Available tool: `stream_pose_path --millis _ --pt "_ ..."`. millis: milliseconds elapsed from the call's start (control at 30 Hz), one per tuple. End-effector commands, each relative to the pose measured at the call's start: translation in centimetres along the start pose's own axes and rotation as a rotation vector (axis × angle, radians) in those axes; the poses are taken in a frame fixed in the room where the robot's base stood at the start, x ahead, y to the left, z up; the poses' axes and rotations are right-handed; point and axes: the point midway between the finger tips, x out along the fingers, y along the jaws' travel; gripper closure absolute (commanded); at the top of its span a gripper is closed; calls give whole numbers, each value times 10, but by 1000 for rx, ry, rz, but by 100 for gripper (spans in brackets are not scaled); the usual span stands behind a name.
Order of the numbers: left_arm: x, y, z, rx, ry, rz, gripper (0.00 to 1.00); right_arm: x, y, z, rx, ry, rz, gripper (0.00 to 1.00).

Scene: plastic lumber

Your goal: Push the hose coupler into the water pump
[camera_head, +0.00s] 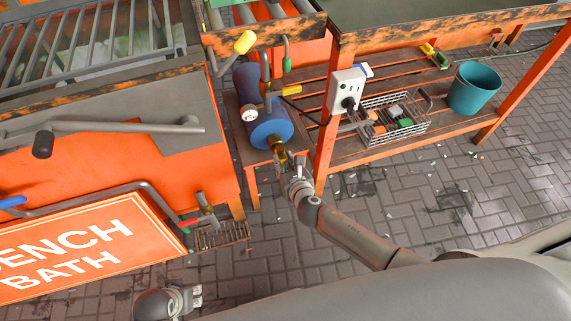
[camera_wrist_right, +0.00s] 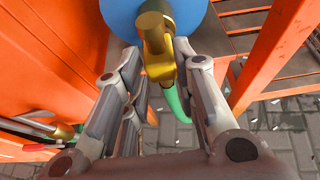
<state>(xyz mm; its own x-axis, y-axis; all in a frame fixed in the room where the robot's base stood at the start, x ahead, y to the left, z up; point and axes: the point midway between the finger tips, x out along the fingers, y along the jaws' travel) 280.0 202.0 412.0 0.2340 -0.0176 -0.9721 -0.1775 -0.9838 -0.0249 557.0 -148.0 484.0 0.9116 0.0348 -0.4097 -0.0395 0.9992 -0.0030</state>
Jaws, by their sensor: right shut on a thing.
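The blue water pump (camera_head: 268,128) lies on a low shelf left of the orange bench leg, its round end facing me. It also fills the top of the right wrist view (camera_wrist_right: 120,14). A brass port (camera_wrist_right: 151,22) sticks out of that end. My right gripper (camera_head: 284,160) is shut on the yellow-brass hose coupler (camera_wrist_right: 160,68), directly in front of the port. A green hose (camera_wrist_right: 176,104) hangs below the coupler. Coupler and port overlap in the right wrist view; I cannot tell how deep they are joined. My left gripper (camera_head: 196,297) is low, far from the pump; its opening is unclear.
An orange bench bath (camera_head: 110,180) stands close on the left, with pipes and a handle jutting out. An orange bench leg (camera_head: 325,150) and a socket box (camera_head: 346,92) are close right of the pump. A wire basket (camera_head: 395,135) and teal bucket (camera_head: 474,88) are farther right.

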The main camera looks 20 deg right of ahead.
Motion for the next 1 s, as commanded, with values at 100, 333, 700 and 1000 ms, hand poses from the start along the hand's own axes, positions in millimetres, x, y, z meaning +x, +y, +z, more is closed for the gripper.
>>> stream_pose_path --millis 100,333,700,1000 --pt "0 0 0 0 1 0 60 0 0 1 0 -1 0 100" --pt "-1 0 -2 0 5 0 60 2 0 2 0 -1 0 100" --pt "0 0 -5 0 13 -1 60 10 0 6 1 -2 0 100" --pt "5 0 0 0 2 0 60 12 0 6 1 -1 0 50"
